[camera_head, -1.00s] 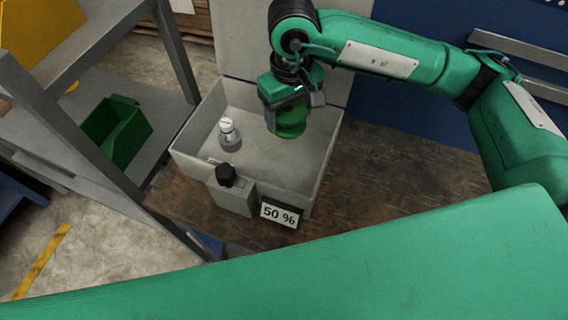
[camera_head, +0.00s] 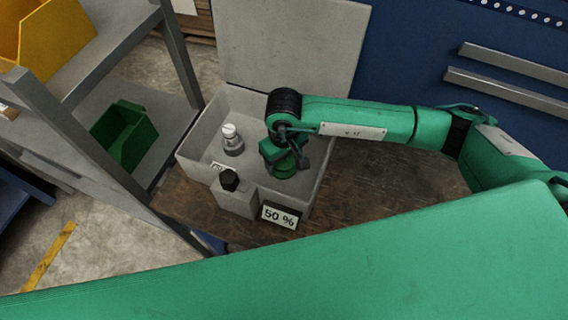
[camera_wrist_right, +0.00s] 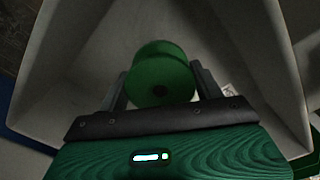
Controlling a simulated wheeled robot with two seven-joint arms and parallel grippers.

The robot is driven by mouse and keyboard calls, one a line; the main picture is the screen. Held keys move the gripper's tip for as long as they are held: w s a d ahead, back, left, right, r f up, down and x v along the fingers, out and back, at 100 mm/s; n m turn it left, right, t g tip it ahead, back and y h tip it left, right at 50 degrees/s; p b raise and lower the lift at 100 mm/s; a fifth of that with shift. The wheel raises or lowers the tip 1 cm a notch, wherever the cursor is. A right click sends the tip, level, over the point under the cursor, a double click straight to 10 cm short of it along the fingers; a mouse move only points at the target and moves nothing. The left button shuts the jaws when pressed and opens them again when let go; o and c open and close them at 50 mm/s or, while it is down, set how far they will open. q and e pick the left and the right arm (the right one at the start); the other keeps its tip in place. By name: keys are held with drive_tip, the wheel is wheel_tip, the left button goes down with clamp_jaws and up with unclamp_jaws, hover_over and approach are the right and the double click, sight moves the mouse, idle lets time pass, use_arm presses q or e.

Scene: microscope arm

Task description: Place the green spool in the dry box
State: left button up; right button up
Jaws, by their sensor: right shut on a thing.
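The dry box (camera_head: 318,182) is a light grey open box on the brown table, with its lid (camera_head: 290,50) standing raised at the back. The green spool (camera_head: 287,166) is inside the box outline, toward its right side. My right gripper (camera_head: 288,162) reaches down into the box and is shut on the spool. In the right wrist view the spool (camera_wrist_right: 162,74) sits between the two fingers (camera_wrist_right: 160,88), with the box walls around it. I cannot tell whether the spool touches the box floor. My left gripper is not in view.
A black knob (camera_head: 229,180) and a "50 %" display (camera_head: 280,216) are on the box front. A grey shelf (camera_head: 165,115) with a green bin (camera_head: 124,136) stands at the left.

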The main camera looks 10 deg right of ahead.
sight(284, 167)
wheel_tip(284, 167, down, 4)
drive_tip(key=shift+r+p, duration=0.25)
drive_tip(key=shift+p, duration=0.35)
drive_tip(key=shift+f, duration=0.25)
drive_tip(key=shift+f, duration=0.1)
drive_tip(key=shift+f+b, duration=0.1)
drive_tip(key=shift+b, duration=0.25)
drive_tip(key=o, duration=1)
